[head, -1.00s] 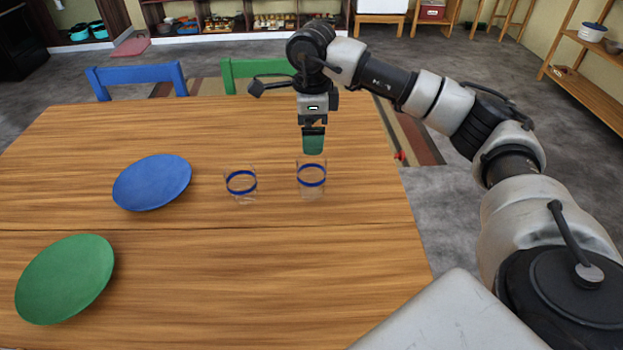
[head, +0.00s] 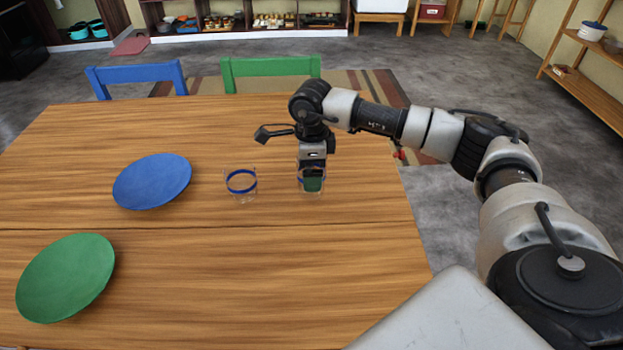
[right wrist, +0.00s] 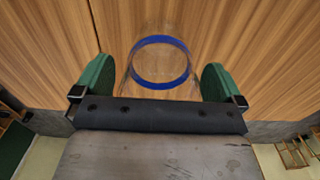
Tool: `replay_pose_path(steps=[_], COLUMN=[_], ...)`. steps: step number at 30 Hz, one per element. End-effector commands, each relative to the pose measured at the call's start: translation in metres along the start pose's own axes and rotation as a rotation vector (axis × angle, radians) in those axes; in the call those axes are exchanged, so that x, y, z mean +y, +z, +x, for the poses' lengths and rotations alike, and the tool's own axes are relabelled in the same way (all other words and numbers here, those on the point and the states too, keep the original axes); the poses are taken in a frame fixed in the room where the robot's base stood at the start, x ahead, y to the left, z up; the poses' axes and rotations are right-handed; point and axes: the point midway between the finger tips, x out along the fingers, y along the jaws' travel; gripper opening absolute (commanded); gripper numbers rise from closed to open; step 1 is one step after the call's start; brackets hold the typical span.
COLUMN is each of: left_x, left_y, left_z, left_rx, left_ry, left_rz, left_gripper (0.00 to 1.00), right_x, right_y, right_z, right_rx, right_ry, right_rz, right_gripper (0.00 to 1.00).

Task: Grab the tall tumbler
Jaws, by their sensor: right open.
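The tall tumbler (head: 313,195) is clear glass with a blue band and stands upright on the table. In the right wrist view the tumbler (right wrist: 160,84) shows between the green fingers, with a gap on each side. My right gripper (head: 313,181) is lowered at the tumbler in the head view, its green fingers overlapping the glass. In the right wrist view my right gripper (right wrist: 157,75) is open. A shorter clear tumbler (head: 242,184) with a blue band stands to the left. My left gripper is not in view.
The wooden table (head: 250,275) also holds a blue plate (head: 152,182) and a green plate (head: 65,279) at the left. A blue chair (head: 137,73) and a green chair (head: 270,68) stand behind it. The table's front middle is clear.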

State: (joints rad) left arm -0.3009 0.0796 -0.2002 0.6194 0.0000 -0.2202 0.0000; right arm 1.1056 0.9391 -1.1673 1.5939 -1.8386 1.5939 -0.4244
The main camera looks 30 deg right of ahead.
Motion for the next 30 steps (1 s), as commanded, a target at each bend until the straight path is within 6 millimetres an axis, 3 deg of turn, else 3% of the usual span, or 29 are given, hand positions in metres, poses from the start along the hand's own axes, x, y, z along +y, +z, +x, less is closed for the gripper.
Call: replay_pose_path(steps=[2,12,23,30], left_x=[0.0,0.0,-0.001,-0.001], left_y=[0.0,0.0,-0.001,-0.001], left_z=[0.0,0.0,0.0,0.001], left_rx=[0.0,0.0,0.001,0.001], left_ry=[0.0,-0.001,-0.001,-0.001], left_rz=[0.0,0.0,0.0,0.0], left_gripper=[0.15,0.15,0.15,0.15], right_x=[0.0,0.0,0.0,-0.001], right_y=[0.0,0.0,0.0,0.001], right_z=[0.0,0.0,-0.005,-0.035], right_rx=[0.0,0.0,0.0,-0.003], right_ry=[0.0,0.0,-0.001,-0.003], right_rz=[0.0,0.0,0.0,0.0], right_gripper=[1.0,0.49,0.47,0.47])
